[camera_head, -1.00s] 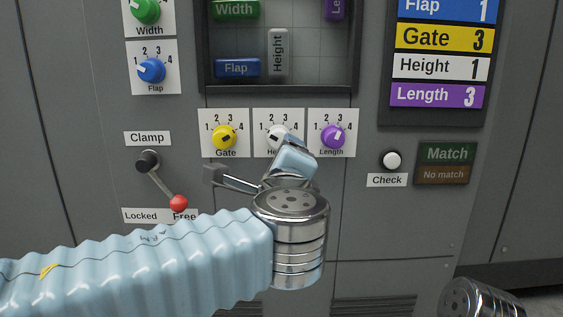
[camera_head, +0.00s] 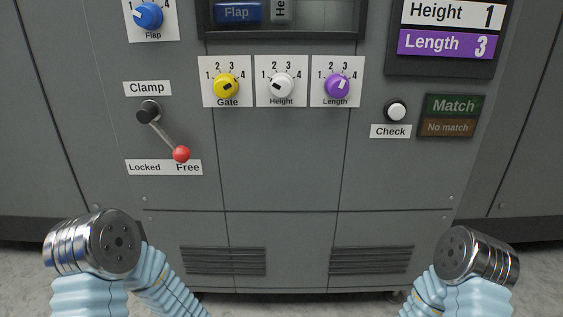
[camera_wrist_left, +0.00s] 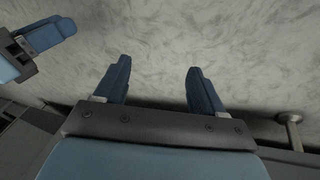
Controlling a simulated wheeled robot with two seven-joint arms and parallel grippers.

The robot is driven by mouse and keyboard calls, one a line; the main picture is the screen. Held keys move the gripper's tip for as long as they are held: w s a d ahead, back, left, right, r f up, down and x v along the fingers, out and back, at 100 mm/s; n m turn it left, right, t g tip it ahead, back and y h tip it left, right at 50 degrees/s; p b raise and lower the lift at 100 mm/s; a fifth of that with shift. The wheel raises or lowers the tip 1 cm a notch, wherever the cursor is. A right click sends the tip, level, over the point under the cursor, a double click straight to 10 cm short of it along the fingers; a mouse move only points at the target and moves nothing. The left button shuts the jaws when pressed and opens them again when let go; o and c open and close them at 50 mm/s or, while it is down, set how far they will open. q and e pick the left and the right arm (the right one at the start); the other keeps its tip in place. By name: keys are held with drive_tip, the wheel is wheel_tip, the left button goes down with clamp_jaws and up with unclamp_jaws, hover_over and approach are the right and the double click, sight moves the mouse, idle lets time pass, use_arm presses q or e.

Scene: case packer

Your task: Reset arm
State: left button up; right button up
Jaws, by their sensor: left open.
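My left gripper (camera_wrist_left: 155,75) shows in the left wrist view, with its two blue fingers spread apart and nothing between them. It is over bare pale floor. What appears to be my right gripper (camera_wrist_left: 45,38) shows at the upper left of that view, and its jaw opening is not clear. In the head view only metal joints and pale blue sleeves of both arms show at the lower left and lower right. Both arms are clear of the panel's controls there.
The grey cabinet has a clamp lever (camera_head: 165,135) with its red knob at Free. Gate (camera_head: 226,86), Height (camera_head: 281,86) and Length (camera_head: 337,86) knobs sit in a row. A white Check button (camera_head: 396,111) is beside the dark Match sign (camera_head: 453,105). Vents are below.

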use_arm(q)
drive_tip(key=s+a+f+n+p, duration=0.2)
drive_tip(key=s+a+f+n, duration=0.2)
drive_tip(key=s+n, duration=0.3)
wheel_tip(320, 180, up, 11)
drive_tip(key=p, duration=1.1)
drive_tip(key=shift+d, duration=0.15)
idle(0.5)
